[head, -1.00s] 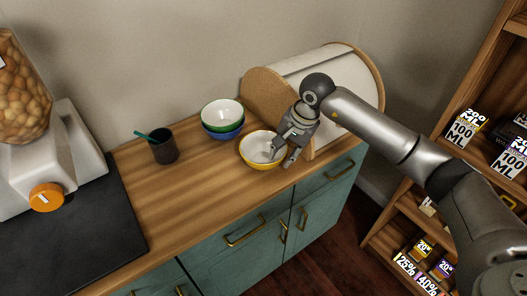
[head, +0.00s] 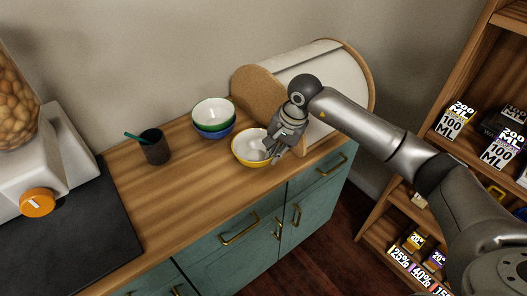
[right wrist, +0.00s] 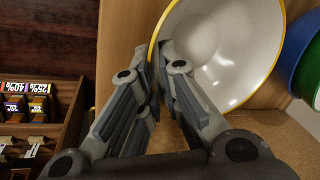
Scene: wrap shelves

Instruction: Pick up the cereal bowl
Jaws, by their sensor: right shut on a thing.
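The cereal bowl, white inside with a yellow outside and rim (head: 246,149), is on the wooden counter in the head view, left of my right gripper. My right gripper (head: 273,155) is shut on the near right side of its rim, with one finger inside the bowl and one outside. In the right wrist view the fingers (right wrist: 158,80) pinch the yellow rim of the bowl (right wrist: 225,45). I cannot tell whether the bowl is lifted off the counter. My left gripper is not in view.
A green bowl (head: 213,112) sits in a blue bowl (head: 214,133) behind. A dark cup (head: 155,148) with a green stick stands left. A bread box (head: 330,85) stands close behind the gripper. Wooden shelves (head: 430,165) with small boxes are right. The counter front (head: 205,195) is clear.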

